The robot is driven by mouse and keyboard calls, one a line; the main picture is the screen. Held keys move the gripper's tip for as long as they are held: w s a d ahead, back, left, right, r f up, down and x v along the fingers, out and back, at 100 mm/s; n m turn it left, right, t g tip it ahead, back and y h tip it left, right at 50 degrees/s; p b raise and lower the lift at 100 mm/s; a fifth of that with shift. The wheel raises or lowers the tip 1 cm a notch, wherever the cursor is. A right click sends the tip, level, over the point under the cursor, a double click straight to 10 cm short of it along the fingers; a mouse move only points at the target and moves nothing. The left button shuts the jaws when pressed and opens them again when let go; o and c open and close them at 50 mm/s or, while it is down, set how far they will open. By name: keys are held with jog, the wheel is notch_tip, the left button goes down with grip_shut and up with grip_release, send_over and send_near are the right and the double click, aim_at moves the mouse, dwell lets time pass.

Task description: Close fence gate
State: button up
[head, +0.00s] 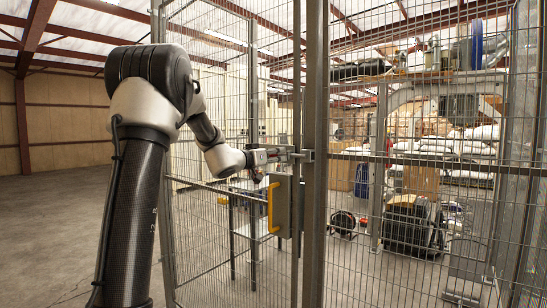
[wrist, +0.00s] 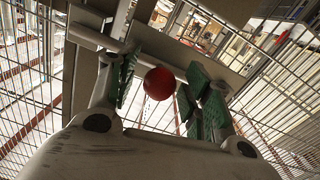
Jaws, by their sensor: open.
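The mesh fence gate (head: 222,235) stands upright in the head view, its edge close beside the fence post (head: 315,190). I cannot tell whether a small gap is left between them. The gate carries a grey lock box (head: 283,207) and a yellow handle (head: 271,207). My gripper (head: 284,155) is at the gate's edge above the box, partly hidden by its own small size there. In the wrist view my gripper (wrist: 162,72) is open, its green-padded fingers on either side of a red ball knob (wrist: 158,84). I see space between knob and pads.
Behind the mesh is a table (head: 253,232) past the gate. Right of the post, fixed mesh fence (head: 350,270) encloses machinery and a black reel (head: 412,225). The concrete floor (head: 50,225) at left is open.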

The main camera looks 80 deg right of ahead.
grip_shut()
jog(key=shift+w+d, duration=0.5)
jog(key=shift+w, duration=0.35)
jog(key=shift+w+d, duration=0.45)
jog(key=shift+w, duration=0.35)
jog(key=shift+w+d, duration=0.5)
jog(key=shift+w, duration=0.35)
